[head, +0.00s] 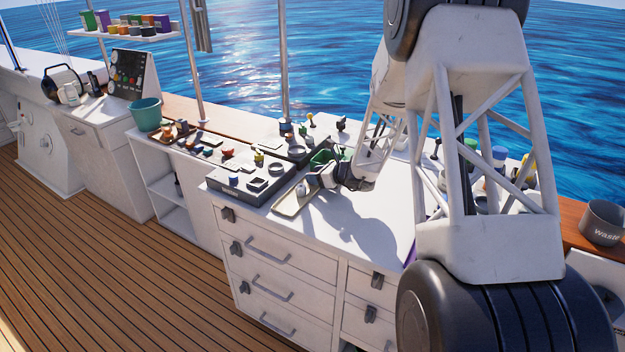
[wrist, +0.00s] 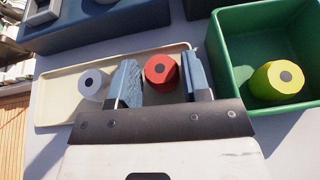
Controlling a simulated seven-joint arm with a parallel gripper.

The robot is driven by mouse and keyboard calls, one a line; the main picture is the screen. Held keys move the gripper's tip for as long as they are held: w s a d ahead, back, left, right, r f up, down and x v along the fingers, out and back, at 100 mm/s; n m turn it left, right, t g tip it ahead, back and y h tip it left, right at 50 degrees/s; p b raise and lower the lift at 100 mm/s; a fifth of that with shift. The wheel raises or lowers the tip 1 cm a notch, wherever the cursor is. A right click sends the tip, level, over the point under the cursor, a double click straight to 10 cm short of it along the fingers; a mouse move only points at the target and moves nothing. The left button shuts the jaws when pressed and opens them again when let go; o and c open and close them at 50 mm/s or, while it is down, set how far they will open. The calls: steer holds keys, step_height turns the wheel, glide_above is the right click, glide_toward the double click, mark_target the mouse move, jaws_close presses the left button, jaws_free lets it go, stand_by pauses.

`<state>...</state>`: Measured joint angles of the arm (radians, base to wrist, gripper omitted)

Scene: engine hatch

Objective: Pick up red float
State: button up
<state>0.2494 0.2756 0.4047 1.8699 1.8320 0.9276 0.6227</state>
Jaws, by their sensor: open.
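The red float (wrist: 160,70) is a short red cylinder with a dark round centre on top. In the wrist view it stands at the right end of a cream tray (wrist: 62,108). My gripper (wrist: 158,78) is open, with one blue-grey finger on each side of the red float and a small gap showing at both sides. In the head view my gripper (head: 325,178) is low over the counter at the tray (head: 288,206); the red float cannot be made out there.
A white float (wrist: 93,83) stands on the tray just left of my left finger. A green bin (wrist: 232,62) holding a yellow-green float (wrist: 278,80) is close on the right. A dark blue-grey block (wrist: 95,27) lies behind the tray. The white countertop (head: 345,245) in front is clear.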

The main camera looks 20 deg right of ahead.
steer(key=shift+x, duration=0.75)
steer(key=c, duration=0.5)
steer(key=shift+c, duration=0.2)
steer(key=shift+r, duration=0.15)
steer(key=shift+r, duration=1.8)
steer(key=s, duration=1)
steer(key=s+a+r, duration=0.1)
steer(key=s, duration=0.5)
steer(key=shift+r, duration=0.1)
